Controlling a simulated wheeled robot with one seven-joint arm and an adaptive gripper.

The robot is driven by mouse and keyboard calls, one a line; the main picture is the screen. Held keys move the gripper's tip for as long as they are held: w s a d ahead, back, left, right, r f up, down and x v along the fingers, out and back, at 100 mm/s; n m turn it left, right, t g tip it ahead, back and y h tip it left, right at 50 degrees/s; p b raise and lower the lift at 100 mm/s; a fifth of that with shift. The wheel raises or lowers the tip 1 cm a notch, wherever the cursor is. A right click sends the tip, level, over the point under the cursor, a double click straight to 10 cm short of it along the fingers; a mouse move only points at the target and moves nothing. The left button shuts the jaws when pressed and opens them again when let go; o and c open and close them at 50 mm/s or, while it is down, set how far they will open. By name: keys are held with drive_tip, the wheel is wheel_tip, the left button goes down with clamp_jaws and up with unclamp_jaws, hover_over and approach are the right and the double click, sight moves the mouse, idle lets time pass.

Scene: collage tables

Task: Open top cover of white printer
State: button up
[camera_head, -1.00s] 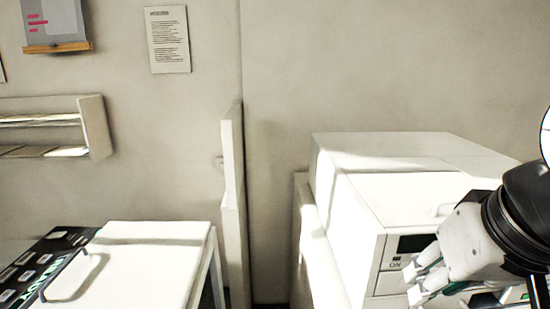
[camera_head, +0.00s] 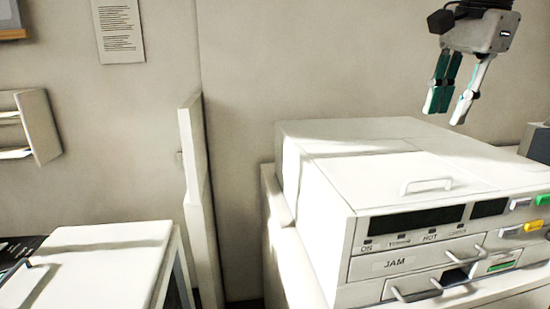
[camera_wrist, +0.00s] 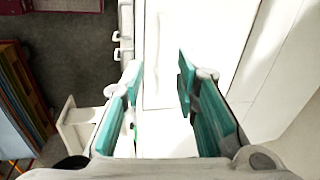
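The white printer (camera_head: 335,235) stands at the right in the head view. Its top cover (camera_head: 370,175) lies flat and closed. A small white bar handle (camera_head: 427,186) sits near the cover's front edge. My gripper (camera_head: 449,109) hangs above the back right part of the printer, fingers pointing down, apart from the cover. Its two teal-padded fingers are spread with nothing between them. In the wrist view my gripper (camera_wrist: 158,85) is also open, over bright white surfaces. I cannot clearly make out the cover handle there.
The printer's front has dark displays, a JAM drawer (camera_head: 395,264), bar handles and coloured buttons (camera_head: 533,226). A white panel (camera_head: 192,200) stands left of it. Another white-topped unit (camera_head: 95,265) is at the lower left. A grey box (camera_head: 538,142) is at the right edge.

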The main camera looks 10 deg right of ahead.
sight(425, 180)
drive_tip(key=shift+m, duration=0.4)
drive_tip(key=x, duration=0.9)
drive_tip(key=d+x, duration=0.1)
drive_tip(key=x, duration=0.3)
drive_tip(key=shift+w+d+f, duration=0.1)
drive_tip(key=shift+w+f, duration=0.1)
drive_tip(key=shift+w, duration=0.05)
clamp_jaws()
